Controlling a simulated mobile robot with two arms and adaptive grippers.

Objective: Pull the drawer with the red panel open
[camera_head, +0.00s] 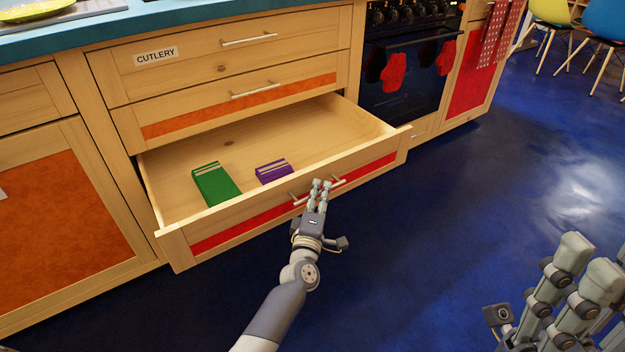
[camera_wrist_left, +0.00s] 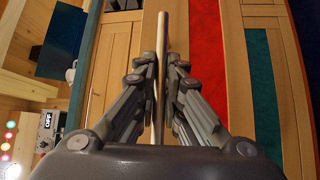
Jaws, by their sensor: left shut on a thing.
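The drawer with the red panel (camera_head: 240,230) is the lowest in its stack and is pulled well out. A green box (camera_head: 217,185) and a purple box (camera_head: 273,172) lie inside it. My left gripper (camera_head: 317,188) is at the drawer's front, with its fingers shut around the bar handle (camera_head: 340,182). In the left wrist view the handle bar (camera_wrist_left: 164,45) runs between the two sets of fingers. My right gripper (camera_head: 590,285) is at the bottom right, away from the drawer and partly cut off, so its opening is unclear.
Above are a drawer with an orange panel (camera_head: 210,115) and a drawer labelled CUTLERY (camera_head: 185,62), both closed. An oven (camera_head: 410,75) with red mitts (camera_head: 393,73) stands to the right. The blue floor (camera_head: 440,220) before the drawer is clear. Chairs (camera_head: 603,25) stand far right.

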